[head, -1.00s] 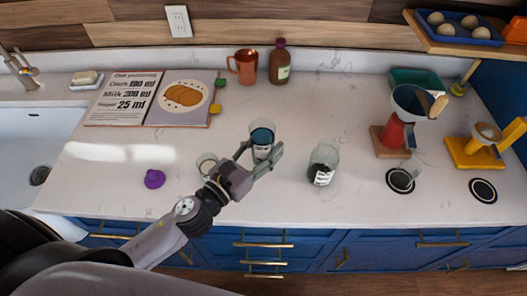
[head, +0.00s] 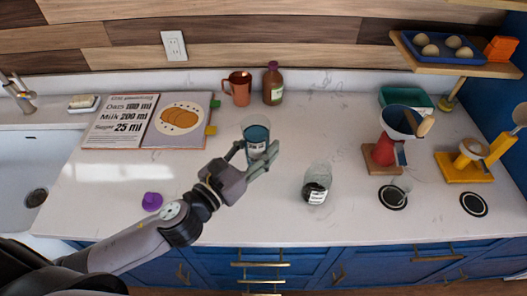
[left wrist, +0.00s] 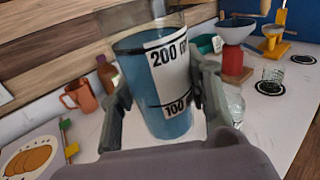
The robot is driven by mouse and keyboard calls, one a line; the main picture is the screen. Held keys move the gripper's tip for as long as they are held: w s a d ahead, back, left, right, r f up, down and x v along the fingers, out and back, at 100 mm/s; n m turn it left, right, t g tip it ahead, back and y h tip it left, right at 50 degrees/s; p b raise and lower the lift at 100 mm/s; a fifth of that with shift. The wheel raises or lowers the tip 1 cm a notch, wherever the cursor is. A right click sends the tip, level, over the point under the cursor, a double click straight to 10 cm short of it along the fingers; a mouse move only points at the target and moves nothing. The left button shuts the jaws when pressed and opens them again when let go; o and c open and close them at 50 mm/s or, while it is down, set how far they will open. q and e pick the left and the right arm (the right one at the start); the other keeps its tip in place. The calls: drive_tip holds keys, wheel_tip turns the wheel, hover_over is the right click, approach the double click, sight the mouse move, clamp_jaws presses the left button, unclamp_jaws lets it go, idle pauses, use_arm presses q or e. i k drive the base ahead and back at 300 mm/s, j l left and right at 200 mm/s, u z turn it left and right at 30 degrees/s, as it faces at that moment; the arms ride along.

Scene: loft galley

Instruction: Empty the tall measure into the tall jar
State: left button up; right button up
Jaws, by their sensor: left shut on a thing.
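The tall measure (head: 256,135) is a clear glass with blue liquid and a white scale label. My left gripper (head: 257,160) is shut around it and holds it above the counter, close to upright. In the left wrist view the measure (left wrist: 165,90) stands between the two fingers (left wrist: 163,108), marked 200 and 100, with the liquid near the 200 line. A clear glass jar (head: 317,180) with a white label and dark contents low inside stands on the counter, right of and nearer than the measure. My right gripper is not in view.
A purple object (head: 152,201), an open book (head: 150,120), a copper mug (head: 238,88) and a brown bottle (head: 273,84) stand clear of the jar. A small glass (head: 402,188) is on a black coaster at right, near a red stand (head: 383,152).

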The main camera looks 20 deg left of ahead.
sight(318, 179)
drive_tip(key=k+l, duration=0.2)
drive_tip(key=l, duration=0.15)
drive_tip(key=k+l, duration=0.15)
drive_tip(key=l, duration=0.2)
drive_tip(key=k+l, duration=0.2)
drive_tip(key=l, duration=0.15)
